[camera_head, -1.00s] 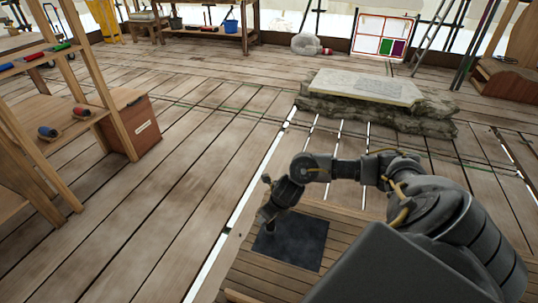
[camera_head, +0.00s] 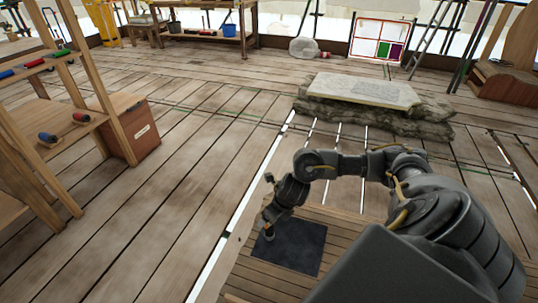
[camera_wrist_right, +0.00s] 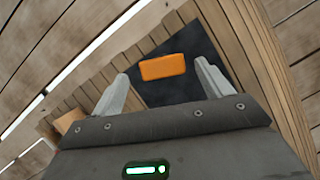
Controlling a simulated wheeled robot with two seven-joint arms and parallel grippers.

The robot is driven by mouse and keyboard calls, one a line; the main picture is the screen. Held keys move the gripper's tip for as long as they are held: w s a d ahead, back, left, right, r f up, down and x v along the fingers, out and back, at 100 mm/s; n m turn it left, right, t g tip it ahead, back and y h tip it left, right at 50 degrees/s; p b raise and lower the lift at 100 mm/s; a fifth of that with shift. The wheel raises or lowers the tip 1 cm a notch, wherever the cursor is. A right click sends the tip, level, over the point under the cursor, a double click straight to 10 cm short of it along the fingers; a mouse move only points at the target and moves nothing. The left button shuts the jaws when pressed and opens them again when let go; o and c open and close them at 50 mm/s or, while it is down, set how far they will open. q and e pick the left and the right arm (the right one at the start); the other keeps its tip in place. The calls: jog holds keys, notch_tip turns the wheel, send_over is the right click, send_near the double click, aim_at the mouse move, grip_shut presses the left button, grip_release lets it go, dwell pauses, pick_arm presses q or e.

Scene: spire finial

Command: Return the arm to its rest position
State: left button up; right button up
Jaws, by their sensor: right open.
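My right arm (camera_head: 415,190) reaches in from the right in the head view, bent, with its gripper (camera_head: 268,222) pointing down over the left part of a dark square mat (camera_head: 302,247). In the right wrist view, the two pale fingers of the right gripper (camera_wrist_right: 161,70) stand wide apart and hold nothing. An orange block (camera_wrist_right: 163,67) shows beyond and between the fingertips, against the dark mat (camera_wrist_right: 205,52). I cannot make out the block in the head view. My left gripper is out of view.
The mat lies on a slatted wooden surface (camera_head: 340,235) over the plank floor. A wooden shelf rack (camera_head: 75,90) stands at the left beside a brown box (camera_head: 135,130). A stone slab (camera_head: 362,90) lies farther back. The floor between is clear.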

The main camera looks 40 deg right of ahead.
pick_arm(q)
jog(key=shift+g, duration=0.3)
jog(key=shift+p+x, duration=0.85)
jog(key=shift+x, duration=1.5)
pick_arm(e)
jog(key=shift+v, duration=2.85)
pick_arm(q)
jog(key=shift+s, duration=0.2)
pick_arm(e)
jog(key=shift+r, duration=0.1)
